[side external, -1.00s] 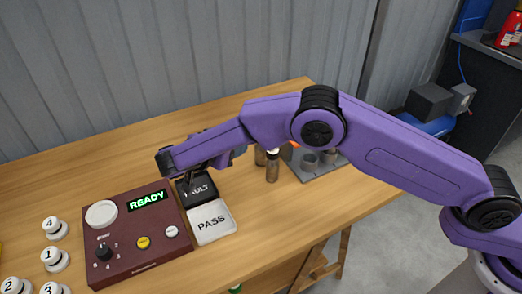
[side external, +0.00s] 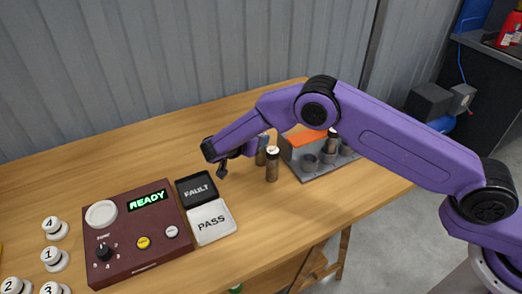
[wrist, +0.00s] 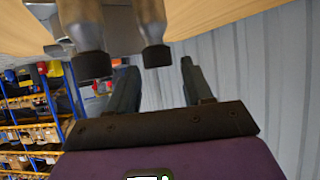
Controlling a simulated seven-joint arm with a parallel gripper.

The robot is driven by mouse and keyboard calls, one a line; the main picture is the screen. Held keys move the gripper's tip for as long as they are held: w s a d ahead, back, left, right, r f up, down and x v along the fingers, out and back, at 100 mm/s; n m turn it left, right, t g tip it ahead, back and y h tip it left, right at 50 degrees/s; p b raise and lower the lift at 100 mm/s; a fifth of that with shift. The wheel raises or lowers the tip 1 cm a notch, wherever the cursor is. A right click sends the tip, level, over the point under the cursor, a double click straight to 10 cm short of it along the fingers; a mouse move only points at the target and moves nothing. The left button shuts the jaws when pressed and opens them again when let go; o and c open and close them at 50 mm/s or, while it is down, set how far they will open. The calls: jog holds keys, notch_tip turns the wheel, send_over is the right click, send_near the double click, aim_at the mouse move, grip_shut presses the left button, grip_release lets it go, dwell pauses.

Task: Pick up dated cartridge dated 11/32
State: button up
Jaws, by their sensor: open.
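Two brown cartridges stand on the table near my gripper: a front one (side external: 272,168) with a pale top, and one behind it (side external: 260,157), partly covered by my gripper. Another cartridge (side external: 332,142) sits in the grey rack, partly behind my arm. No date is readable on any of them. My gripper (side external: 224,166) is open and empty, just left of the two standing cartridges and above the table. In the wrist view, two brown cartridges with dark ends (wrist: 92,64) (wrist: 157,55) appear at the top, beyond and apart from the open fingers (wrist: 160,85).
The grey rack (side external: 304,175) with an orange top strip stands right of the cartridges. A black FAULT pad (side external: 197,189) and white PASS pad (side external: 211,221) lie left, beside a maroon READY console (side external: 125,240). Numbered white knobs (side external: 53,258) are farther left. The back left table is clear.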

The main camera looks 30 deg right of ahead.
jog(key=x, duration=0.4)
jog(key=shift+d, duration=0.15)
grip_shut()
jog(key=shift+r, duration=0.1)
